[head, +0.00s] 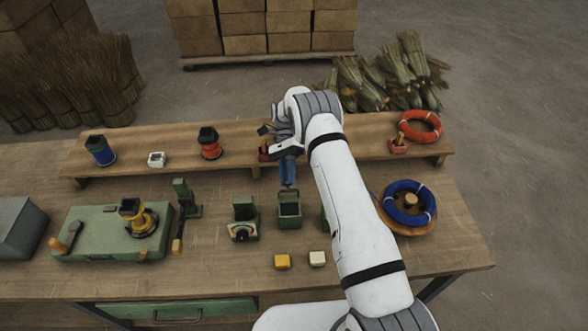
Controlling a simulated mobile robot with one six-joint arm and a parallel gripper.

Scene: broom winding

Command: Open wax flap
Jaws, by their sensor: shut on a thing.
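A small green box (290,211), which looks like the wax box, stands on the bench right of centre. Its dark upper part shows, and my gripper (288,184) comes down on its top back edge. The gripper's narrow blue fingers are close together and appear shut on the flap (289,192) there. The fingertips and the flap are small, so how far the flap stands open cannot be told. My white arm reaches in from the lower right and hides the bench just right of the box.
A green box with a dial (243,231) stands close left. A yellow block (282,261) and a cream block (318,259) lie in front. A raised shelf (130,165) runs behind. A blue ring (409,202) lies right of my arm.

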